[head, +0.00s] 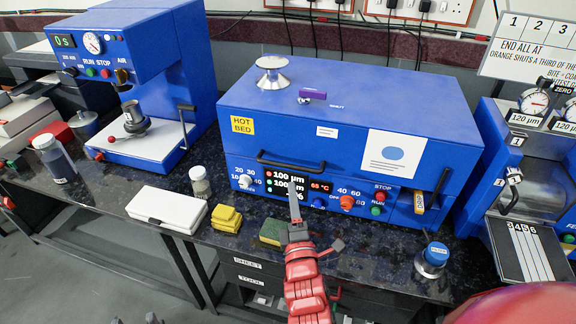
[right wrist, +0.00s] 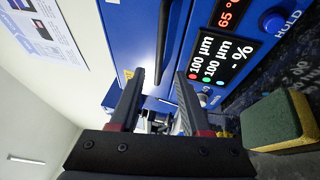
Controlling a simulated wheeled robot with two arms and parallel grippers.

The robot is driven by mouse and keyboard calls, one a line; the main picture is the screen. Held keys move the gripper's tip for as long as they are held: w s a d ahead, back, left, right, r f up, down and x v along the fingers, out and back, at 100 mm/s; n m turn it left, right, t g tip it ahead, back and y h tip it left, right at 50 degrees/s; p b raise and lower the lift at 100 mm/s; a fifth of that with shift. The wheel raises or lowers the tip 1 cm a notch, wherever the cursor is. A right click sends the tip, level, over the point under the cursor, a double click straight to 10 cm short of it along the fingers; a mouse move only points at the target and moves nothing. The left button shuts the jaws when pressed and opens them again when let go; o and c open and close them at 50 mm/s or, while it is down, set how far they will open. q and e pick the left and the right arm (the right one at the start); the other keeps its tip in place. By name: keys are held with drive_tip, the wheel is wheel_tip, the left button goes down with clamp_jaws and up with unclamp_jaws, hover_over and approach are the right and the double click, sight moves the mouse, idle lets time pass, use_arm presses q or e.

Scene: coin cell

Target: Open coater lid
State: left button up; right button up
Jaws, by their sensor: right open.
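The coater (head: 345,115) is a large blue box with a "HOT BED" label, and its lid looks shut. A dark bar handle (head: 290,163) runs along the upper front, above the display; it also shows in the right wrist view (right wrist: 166,42). My right gripper (head: 294,205) is open in front of the display, below the handle. In the right wrist view its fingers (right wrist: 158,95) are apart with nothing held between them, and the handle lies beyond the tips. Small dark shapes at the bottom left of the head view may be my left gripper (head: 150,319); its state cannot be told.
A green-yellow sponge (head: 271,232), yellow blocks (head: 226,218), a white box (head: 166,209) and a small jar (head: 200,182) stand before the coater. A metal funnel (head: 272,73) and purple item (head: 312,94) sit on top. A blue-capped weight (head: 433,258) is at the right.

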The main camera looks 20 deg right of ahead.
sight(288, 167)
drive_tip(key=shift+p+x, duration=0.85)
drive_tip(key=shift+x, duration=4.1)
clamp_jaws()
